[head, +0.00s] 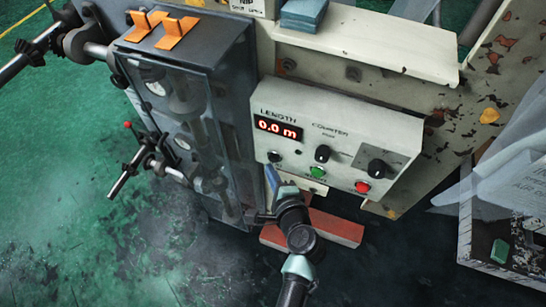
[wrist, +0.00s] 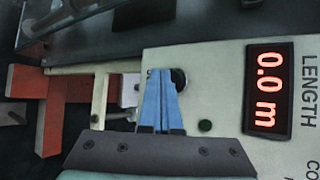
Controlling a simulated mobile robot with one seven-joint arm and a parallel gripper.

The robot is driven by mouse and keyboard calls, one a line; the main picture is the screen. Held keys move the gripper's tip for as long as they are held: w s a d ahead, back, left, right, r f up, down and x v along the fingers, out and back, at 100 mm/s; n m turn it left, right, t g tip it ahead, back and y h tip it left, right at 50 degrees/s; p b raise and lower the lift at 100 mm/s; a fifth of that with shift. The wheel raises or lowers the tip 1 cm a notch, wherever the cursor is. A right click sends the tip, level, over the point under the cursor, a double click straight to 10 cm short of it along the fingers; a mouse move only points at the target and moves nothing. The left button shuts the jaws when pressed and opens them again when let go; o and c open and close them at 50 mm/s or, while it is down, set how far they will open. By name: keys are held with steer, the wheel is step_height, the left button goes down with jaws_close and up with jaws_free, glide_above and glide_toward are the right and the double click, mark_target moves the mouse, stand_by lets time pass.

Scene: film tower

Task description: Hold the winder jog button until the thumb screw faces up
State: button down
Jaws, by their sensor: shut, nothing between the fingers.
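The length counter panel (head: 285,108) faces me in the head view, its red display (head: 278,128) reading 0.0 m. A small dark round button (head: 274,156) sits below the display, with lettering too small to read. My gripper (head: 270,170) is shut and empty, its blue fingers pointing up just below that button. In the wrist view the fingertips (wrist: 161,73) overlap the left side of a dark round button (wrist: 179,79), partly hiding it. I cannot tell whether they touch or press it. I cannot make out the thumb screw in either view.
A green button (head: 317,172), a red button (head: 362,187) and two black knobs lie to the right on the panel. A clear-fronted cabinet (head: 180,110) stands left, with shafts and a red-tipped lever (head: 127,124). An orange-red bar (head: 335,228) lies below the panel.

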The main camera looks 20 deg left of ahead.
steer(key=shift+s, duration=0.15)
steer(key=s+p, duration=0.1)
steer(key=s, duration=0.3)
steer(key=shift+s+a, duration=0.1)
steer(key=shift+s, duration=0.3)
stand_by(0.6)
